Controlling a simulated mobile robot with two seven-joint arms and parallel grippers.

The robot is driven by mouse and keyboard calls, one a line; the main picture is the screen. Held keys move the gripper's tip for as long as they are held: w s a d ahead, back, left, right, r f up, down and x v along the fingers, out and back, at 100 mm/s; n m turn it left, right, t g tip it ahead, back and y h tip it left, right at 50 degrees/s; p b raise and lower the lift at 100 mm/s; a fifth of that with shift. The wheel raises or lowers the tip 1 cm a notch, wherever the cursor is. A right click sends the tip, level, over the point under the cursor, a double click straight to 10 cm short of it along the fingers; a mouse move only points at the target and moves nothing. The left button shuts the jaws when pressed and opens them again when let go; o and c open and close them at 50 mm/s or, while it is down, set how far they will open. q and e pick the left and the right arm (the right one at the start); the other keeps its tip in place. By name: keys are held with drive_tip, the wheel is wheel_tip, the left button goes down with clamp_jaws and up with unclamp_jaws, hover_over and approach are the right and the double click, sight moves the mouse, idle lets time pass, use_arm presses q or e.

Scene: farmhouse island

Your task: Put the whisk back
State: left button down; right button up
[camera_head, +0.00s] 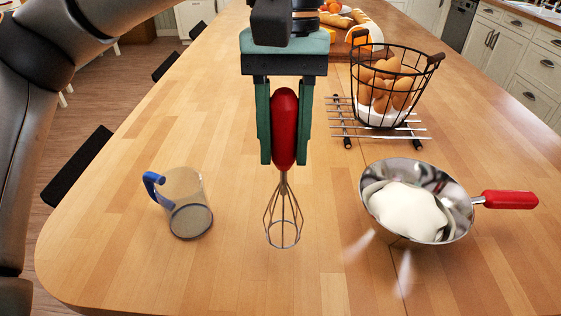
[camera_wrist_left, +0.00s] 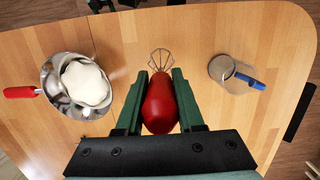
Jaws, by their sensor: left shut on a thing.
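My left gripper (camera_head: 284,150) is shut on the red handle of the whisk (camera_head: 284,128) and holds it upright, wire loops down, over the middle of the wooden island. I cannot tell whether the loops touch the top. In the left wrist view the whisk (camera_wrist_left: 160,103) sits between the green fingers of the gripper (camera_wrist_left: 158,90). A clear jug (camera_head: 187,205) with a blue handle stands to the left of the whisk. A steel bowl (camera_head: 462,232) with a red handle and a white mass (camera_head: 405,210) in it is to the right. My right gripper is not clearly seen.
A wire basket of eggs (camera_head: 388,90) stands on a metal rack (camera_head: 420,130) behind the bowl. Bread (camera_head: 365,25) and a wooden board (camera_head: 345,49) lie farther back. The wood top (camera_head: 220,270) in front is clear, and its edge runs along the left.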

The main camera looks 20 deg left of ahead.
sight(280, 170)
use_arm(q)
drive_tip(key=f, duration=0.3)
drive_tip(key=shift+a+f, duration=0.25)
drive_tip(key=shift+f, duration=0.15)
drive_tip(key=c, duration=0.5)
unclamp_jaws()
